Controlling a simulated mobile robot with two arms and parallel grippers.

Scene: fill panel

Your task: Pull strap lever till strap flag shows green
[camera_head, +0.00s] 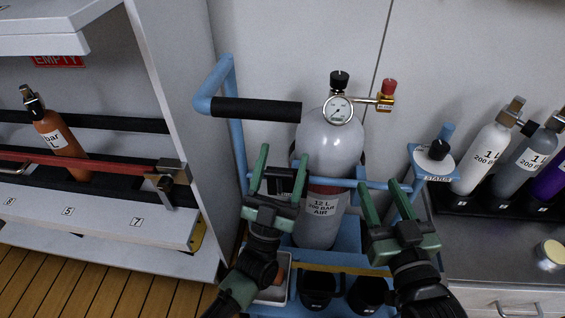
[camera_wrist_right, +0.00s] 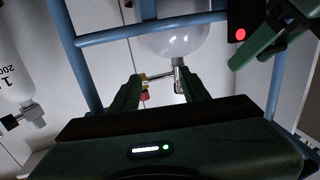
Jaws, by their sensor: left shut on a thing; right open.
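A grey cylinder (camera_head: 322,150) labelled 12 L 200 bar air stands upright in a blue frame, with a dark red strap (camera_head: 325,189) across its middle. My left gripper (camera_head: 281,165) is shut on a small black part, the strap lever (camera_head: 284,181), at the cylinder's left side. In the right wrist view a round red flag (camera_wrist_right: 240,35) shows on a black housing (camera_wrist_right: 237,14), beside my left gripper's green finger (camera_wrist_right: 262,45). My right gripper (camera_head: 380,187) is open and empty, right of the cylinder.
A gauge (camera_head: 339,109) and brass valve with red knob (camera_head: 388,90) top the cylinder. A blue frame with black handle (camera_head: 256,108) stands left. A status post (camera_head: 436,155) and several small cylinders (camera_head: 484,158) are right. An orange cylinder (camera_head: 60,140) sits in the left rack.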

